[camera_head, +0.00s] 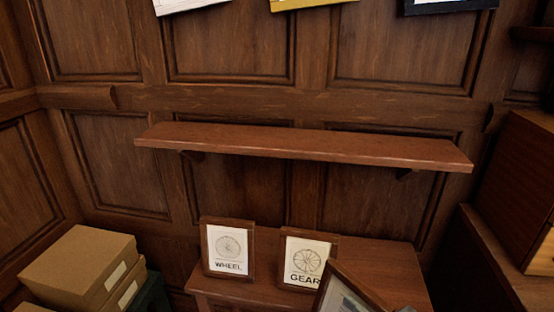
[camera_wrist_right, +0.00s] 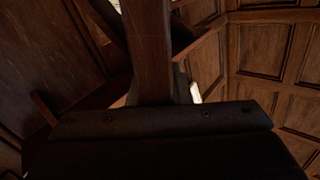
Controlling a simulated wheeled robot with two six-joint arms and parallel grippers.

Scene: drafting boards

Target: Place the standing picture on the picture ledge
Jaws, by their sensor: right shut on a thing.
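The picture ledge (camera_head: 300,142) is a long reddish-brown wooden shelf on the panelled wall, and its top is bare. A framed picture (camera_head: 347,292) with a dark wooden frame is tilted at the bottom edge of the head view, below the ledge and overlapping the GEAR picture. Its lower part is cut off. My right gripper (camera_wrist_right: 160,122) shows as a dark bar in the right wrist view, shut on the picture's wooden frame, which also shows there (camera_wrist_right: 150,55). My left gripper is not in view.
A wooden table (camera_head: 385,262) stands below the ledge. On it stand a framed WHEEL picture (camera_head: 228,248) and a framed GEAR picture (camera_head: 304,258). Cardboard boxes (camera_head: 80,262) are stacked at lower left. A wooden cabinet (camera_head: 515,190) is at right. Picture frames hang above the ledge.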

